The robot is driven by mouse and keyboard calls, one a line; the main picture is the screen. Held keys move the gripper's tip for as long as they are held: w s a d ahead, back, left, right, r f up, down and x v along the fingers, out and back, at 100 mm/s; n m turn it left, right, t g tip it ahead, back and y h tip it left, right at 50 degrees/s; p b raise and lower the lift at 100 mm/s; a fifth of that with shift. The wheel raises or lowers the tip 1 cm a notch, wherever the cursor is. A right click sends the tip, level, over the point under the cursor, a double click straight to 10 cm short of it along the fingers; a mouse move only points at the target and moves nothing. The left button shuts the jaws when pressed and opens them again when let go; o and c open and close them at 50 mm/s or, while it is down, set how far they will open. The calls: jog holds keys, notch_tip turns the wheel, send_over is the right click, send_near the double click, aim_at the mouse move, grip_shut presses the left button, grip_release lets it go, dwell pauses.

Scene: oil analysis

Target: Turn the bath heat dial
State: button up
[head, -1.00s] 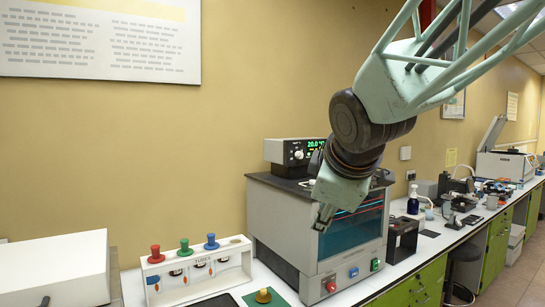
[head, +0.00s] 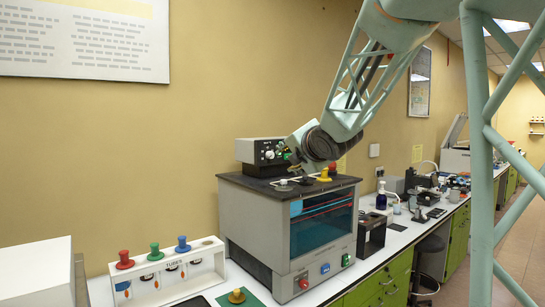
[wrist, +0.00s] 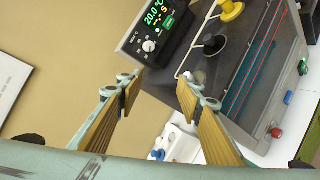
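The bath's control unit (head: 255,151) is a dark box with a green lit display on top of the grey bath (head: 262,222). In the wrist view its display (wrist: 156,14) reads about 20.0 °C, and a pale round dial (wrist: 148,46) sits below it. My gripper (head: 292,155) is just right of the control unit's face in the head view. In the wrist view my gripper (wrist: 166,86) has its two fingers spread apart with nothing between them. The dial lies beyond the fingertips, apart from them. The arm hides part of the unit's face in the head view.
A yellow knob (wrist: 230,10) and a black knob (wrist: 214,45) stand on the bath lid close to the fingers. A white rack (head: 170,272) with red, green and blue stoppers is left of the bath. A dark rack (head: 374,235) stands right of it.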

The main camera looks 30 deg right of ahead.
aim_at(272, 155)
jog(key=w+d+f+n+t+y+p, duration=0.1)
jog(key=w+d+n+y, duration=0.5)
jog(key=n, duration=1)
jog(key=w+d+f+t, duration=0.1)
jog(key=w+d+t, duration=0.1)
jog(key=w, duration=0.3)
jog(key=shift+d+f+y, duration=0.2)
jog(key=shift+d+y, duration=0.1)
jog(key=shift+d, duration=0.4)
jog(key=shift+w, duration=0.25)
jog(key=shift+x, duration=6.75)
jog(key=c, duration=0.8)
jog(key=shift+c, duration=0.2)
